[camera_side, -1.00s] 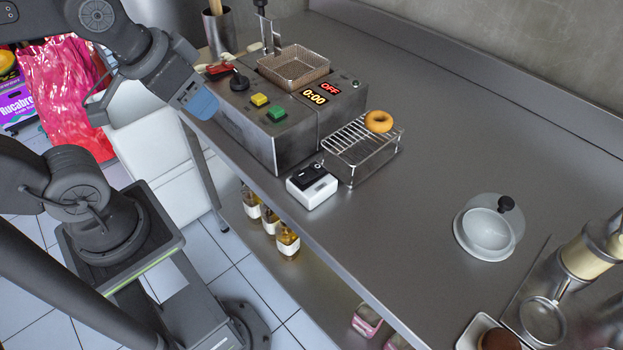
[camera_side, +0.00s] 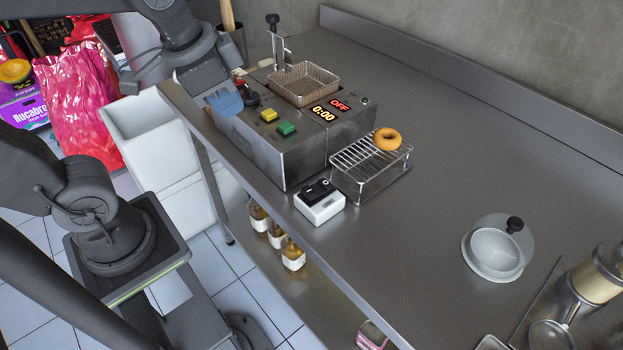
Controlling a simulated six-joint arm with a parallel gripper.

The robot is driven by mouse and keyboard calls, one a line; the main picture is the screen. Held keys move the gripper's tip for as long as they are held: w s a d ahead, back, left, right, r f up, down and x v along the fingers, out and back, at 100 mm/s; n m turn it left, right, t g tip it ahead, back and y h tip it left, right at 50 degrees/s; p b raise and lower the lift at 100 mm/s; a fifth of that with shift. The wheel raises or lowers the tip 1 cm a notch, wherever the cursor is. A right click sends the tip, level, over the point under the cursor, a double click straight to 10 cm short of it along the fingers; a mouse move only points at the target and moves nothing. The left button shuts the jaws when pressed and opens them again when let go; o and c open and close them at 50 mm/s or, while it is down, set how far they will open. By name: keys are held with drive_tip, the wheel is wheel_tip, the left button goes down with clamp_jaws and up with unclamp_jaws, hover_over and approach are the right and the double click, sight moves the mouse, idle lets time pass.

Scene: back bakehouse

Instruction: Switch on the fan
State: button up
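No fan shows in this view. A small white switch box (camera_side: 320,203) with a black rocker on top stands at the counter's front edge; I cannot tell the rocker's position or what it controls. A steel fryer (camera_side: 300,148) behind and left of it has a yellow button (camera_side: 269,115), a green button (camera_side: 287,129), a dark knob (camera_side: 249,94) and a display (camera_side: 330,108) reading OFF and 0:00. My gripper (camera_side: 226,103), with blue fingertips, is at the fryer's left end beside the knob, away from the switch box. Its finger gap is not clear, and contact with the fryer cannot be told.
A wire rack (camera_side: 371,165) with a doughnut (camera_side: 387,139) stands right of the fryer, close to the switch box. A wire basket (camera_side: 303,83) sits on the fryer. The counter (camera_side: 420,215) between is clear.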

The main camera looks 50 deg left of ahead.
drive_tip(key=w+d+m+g, duration=0.1)
drive_tip(key=m, duration=0.1)
drive_tip(key=w+d+m, duration=0.1)
drive_tip(key=w+m, duration=0.1)
drive_tip(key=w+d+m+g, duration=0.1)
drive_tip(key=w+m, duration=0.1)
drive_tip(key=shift+d+r+g, duration=0.15)
drive_tip(key=shift+r+g, duration=0.1)
drive_tip(key=shift+g, duration=0.05)
clamp_jaws()
drive_tip(key=m+g, duration=0.3)
drive_tip(key=m, duration=0.4)
hover_over(308, 191)
drive_tip(key=w, duration=0.3)
wheel_tip(308, 191, down, 2)
drive_tip(key=shift+f+m, duration=0.2)
drive_tip(key=shift+m, duration=0.3)
drive_tip(key=f, duration=0.4)
drive_tip(key=s+f, duration=0.1)
drive_tip(key=f, duration=0.4)
drive_tip(key=s+f, duration=0.1)
drive_tip(key=f, duration=0.3)
drive_tip(key=shift+s+f, duration=0.25)
drive_tip(key=shift+f, duration=0.15)
